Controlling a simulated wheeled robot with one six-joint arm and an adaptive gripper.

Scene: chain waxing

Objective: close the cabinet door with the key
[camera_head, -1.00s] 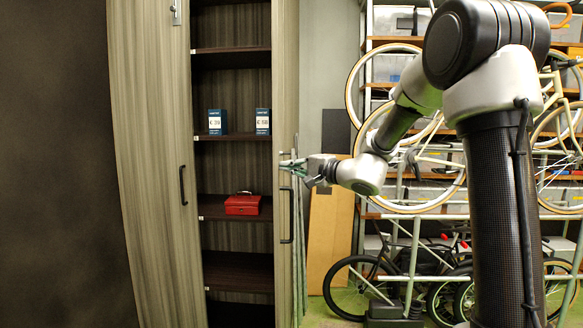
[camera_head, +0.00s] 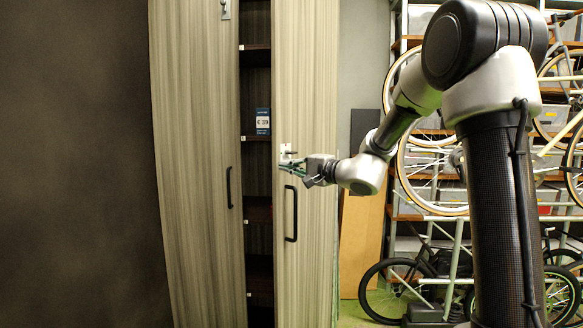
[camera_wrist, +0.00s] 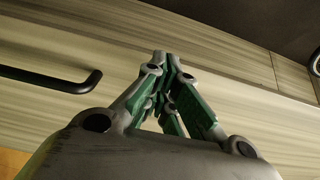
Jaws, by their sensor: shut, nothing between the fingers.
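The cabinet's right door (camera_head: 308,255) is wood-grained, with a black bar handle (camera_head: 291,214), and stands partly open. A dark gap shows between it and the left door (camera_head: 196,150). A small pale lock fitting (camera_head: 286,149) sits on the right door above the handle; I cannot make out a separate key in it. My gripper (camera_head: 285,166) is shut and empty, its green-grey fingers at the door's front just below that fitting. In the wrist view the shut fingertips (camera_wrist: 164,62) are in front of the door face, with the handle (camera_wrist: 50,81) to the left; I cannot tell if they touch.
A blue-and-white box (camera_head: 263,121) stands on a shelf inside the gap. The left door has its own handle (camera_head: 229,187). A cardboard panel (camera_head: 360,240) leans right of the cabinet, and bicycles (camera_head: 430,285) and a storage rack stand behind my arm.

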